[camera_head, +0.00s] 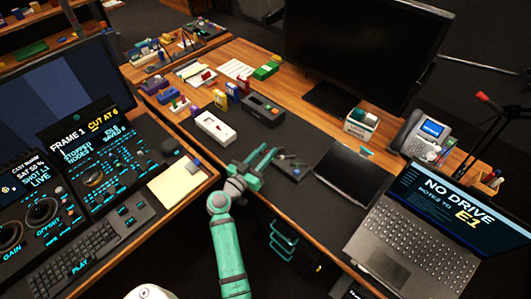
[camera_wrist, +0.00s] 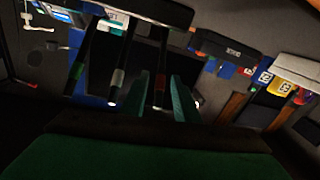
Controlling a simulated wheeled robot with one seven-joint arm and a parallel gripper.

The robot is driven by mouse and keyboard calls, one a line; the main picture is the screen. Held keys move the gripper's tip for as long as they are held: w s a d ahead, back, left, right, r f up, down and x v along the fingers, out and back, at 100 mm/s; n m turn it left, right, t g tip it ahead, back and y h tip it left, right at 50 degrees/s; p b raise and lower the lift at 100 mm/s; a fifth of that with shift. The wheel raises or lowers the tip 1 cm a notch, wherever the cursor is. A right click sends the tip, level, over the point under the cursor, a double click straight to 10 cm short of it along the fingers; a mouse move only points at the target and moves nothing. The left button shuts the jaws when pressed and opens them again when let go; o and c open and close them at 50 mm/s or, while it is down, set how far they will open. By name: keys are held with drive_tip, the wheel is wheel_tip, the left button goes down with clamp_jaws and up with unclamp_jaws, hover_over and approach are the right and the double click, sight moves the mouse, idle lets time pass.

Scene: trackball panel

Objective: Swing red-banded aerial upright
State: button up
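In the wrist view, several dark aerials stick out from a dark body (camera_wrist: 150,10) at the top. The red-banded aerial (camera_wrist: 160,82) is in the middle, with a pale tip. A grey-banded aerial (camera_wrist: 118,78) and a green-banded aerial (camera_wrist: 76,70) are to its left. My gripper's teal fingers (camera_wrist: 160,92) are apart, one on each side of the red-banded aerial; I cannot tell whether they touch it. In the head view, my gripper (camera_head: 271,150) is low over the desk's dark mat, beside a small dark device (camera_head: 291,168) whose aerials are too small to tell apart.
A white device (camera_head: 213,128) and a black device (camera_head: 262,109) stand behind my gripper. A dark tablet (camera_head: 347,174) and a laptop (camera_head: 415,245) are to the right. A control console (camera_head: 95,170) is at left. A large monitor (camera_head: 350,50) stands at the back.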

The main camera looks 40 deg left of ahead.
drive_tip(key=shift+w+d, duration=0.1)
drive_tip(key=shift+w, duration=0.05)
drive_tip(key=shift+d, duration=0.15)
drive_tip(key=c, duration=0.3)
clamp_jaws()
drive_tip(key=shift+s+a, duration=0.35)
drive_tip(key=shift+a, duration=0.1)
drive_tip(key=shift+w+d, duration=0.15)
drive_tip(key=shift+d, duration=0.1)
